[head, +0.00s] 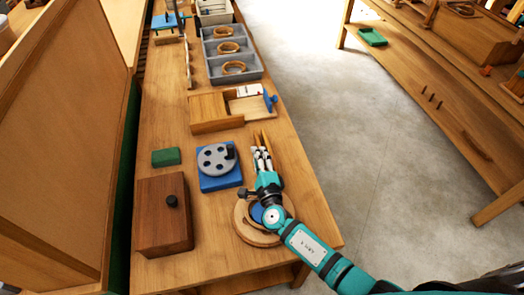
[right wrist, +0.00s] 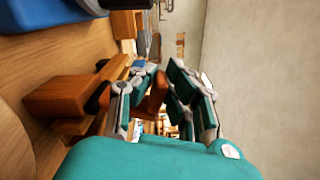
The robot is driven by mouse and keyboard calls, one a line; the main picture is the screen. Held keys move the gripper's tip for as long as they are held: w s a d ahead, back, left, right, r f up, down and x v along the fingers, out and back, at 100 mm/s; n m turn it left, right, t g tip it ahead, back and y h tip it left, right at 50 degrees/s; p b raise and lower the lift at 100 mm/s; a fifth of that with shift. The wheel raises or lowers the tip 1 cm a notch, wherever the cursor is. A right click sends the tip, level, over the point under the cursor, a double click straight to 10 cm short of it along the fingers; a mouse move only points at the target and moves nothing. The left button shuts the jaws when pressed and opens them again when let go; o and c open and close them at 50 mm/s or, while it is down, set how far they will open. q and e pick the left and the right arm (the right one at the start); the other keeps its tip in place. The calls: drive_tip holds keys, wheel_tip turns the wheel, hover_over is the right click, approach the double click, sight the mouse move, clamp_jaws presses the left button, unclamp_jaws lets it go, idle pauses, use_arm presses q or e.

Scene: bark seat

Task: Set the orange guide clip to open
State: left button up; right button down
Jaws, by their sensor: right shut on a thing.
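My right gripper (head: 262,158) reaches in from the lower right over the bench, with its fingers pointing away from me. Narrow orange pieces (head: 266,140), which look like the orange guide clip, stand up at its fingertips. In the right wrist view the fingers (right wrist: 158,100) are closed around an orange-brown piece (right wrist: 153,98). The fingers hide part of the clip, and I cannot tell whether it is set open or closed. My left gripper is not in view.
On the bench (head: 300,205) are a wooden box (head: 163,225), a grey dial on a blue base (head: 217,158), a green block (head: 166,157) and a round wooden ring (head: 245,225) under my forearm. A wooden tray box (head: 215,122) and grey bins (head: 232,68) stand beyond. Open floor lies right.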

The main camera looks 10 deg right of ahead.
drive_tip(key=shift+a+n, duration=0.25)
drive_tip(key=shift+n, duration=0.15)
drive_tip(key=shift+f, duration=0.1)
drive_tip(key=c, duration=1.4)
unclamp_jaws()
drive_tip(key=shift+o, duration=0.2)
drive_tip(key=s, duration=1.2)
drive_tip(key=shift+d, duration=0.15)
drive_tip(key=shift+s, duration=0.1)
